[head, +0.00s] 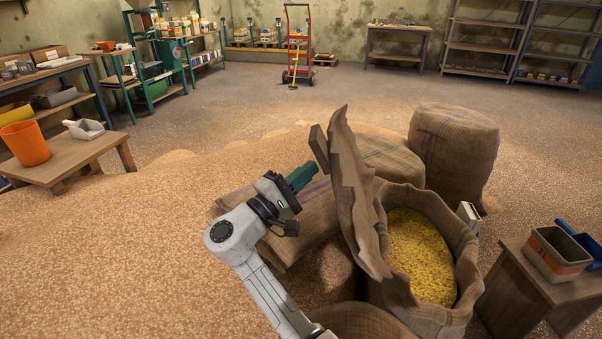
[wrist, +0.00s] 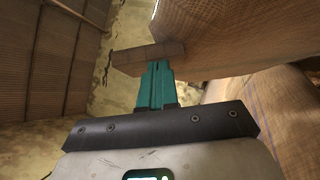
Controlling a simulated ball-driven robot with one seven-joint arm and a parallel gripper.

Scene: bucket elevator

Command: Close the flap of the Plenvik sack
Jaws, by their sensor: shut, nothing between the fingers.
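The open burlap sack (head: 455,235) stands at the lower right of the head view, full of yellow grain (head: 415,255). Its flap (head: 350,190) stands upright on the sack's left side, and the mouth is uncovered. A wooden block (head: 319,148) sits at the flap's upper left edge; it also shows in the wrist view (wrist: 148,58). My gripper (head: 311,168) is shut and empty, left of the flap and just below the block. In the wrist view its teal fingers (wrist: 158,68) reach up to the block; I cannot tell whether they touch. No name on the sack is readable.
Full burlap sacks (head: 455,145) stand and lie behind the flap. A small table (head: 545,285) with a bin (head: 558,252) and blue scoop is at right. Loose grain (head: 120,235) covers the left floor. A bench (head: 65,165) holds an orange bucket (head: 25,142).

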